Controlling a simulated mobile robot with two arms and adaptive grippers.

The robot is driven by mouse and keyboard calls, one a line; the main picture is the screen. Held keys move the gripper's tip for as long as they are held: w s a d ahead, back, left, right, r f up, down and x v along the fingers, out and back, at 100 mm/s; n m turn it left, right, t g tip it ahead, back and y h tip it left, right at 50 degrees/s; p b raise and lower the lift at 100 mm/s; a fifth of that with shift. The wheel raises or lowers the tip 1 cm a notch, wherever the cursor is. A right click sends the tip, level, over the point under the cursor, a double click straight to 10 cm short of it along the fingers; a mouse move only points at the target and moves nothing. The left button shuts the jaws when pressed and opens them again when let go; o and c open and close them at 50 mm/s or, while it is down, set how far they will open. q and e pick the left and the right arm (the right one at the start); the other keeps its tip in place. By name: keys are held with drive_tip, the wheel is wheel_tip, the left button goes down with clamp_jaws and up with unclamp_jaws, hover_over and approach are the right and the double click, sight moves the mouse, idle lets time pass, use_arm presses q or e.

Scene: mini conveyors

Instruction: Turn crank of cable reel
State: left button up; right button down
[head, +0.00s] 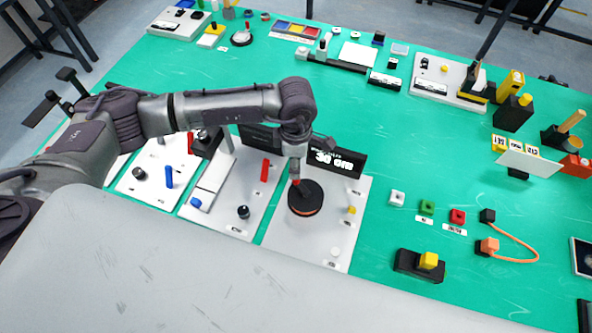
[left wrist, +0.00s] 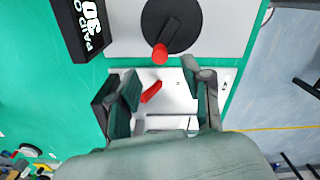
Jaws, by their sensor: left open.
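The cable reel (head: 307,200) is a round black disc with an orange band under its rim, on a white board. Its crank has a red knob (head: 296,183), just below my left gripper (head: 297,172) in the head view. In the left wrist view the black disc (left wrist: 181,15) with its crank bar and red knob (left wrist: 160,54) lies beyond my left gripper (left wrist: 158,78). The fingers are apart with nothing held between them; the knob appears just past the fingertips. Contact cannot be told. My right gripper is not in view.
A black lettered box (head: 338,157) stands behind the reel. A red handle (head: 265,170) is on the board to the left and shows between the fingers in the wrist view (left wrist: 151,92). A yellow knob (head: 351,210) is right of the reel.

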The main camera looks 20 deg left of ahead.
sight(301, 184)
use_arm(q)
wheel_tip(301, 184, down, 7)
drive_tip(key=shift+r+p, duration=0.1)
drive_tip(key=shift+p, duration=0.65)
clamp_jaws()
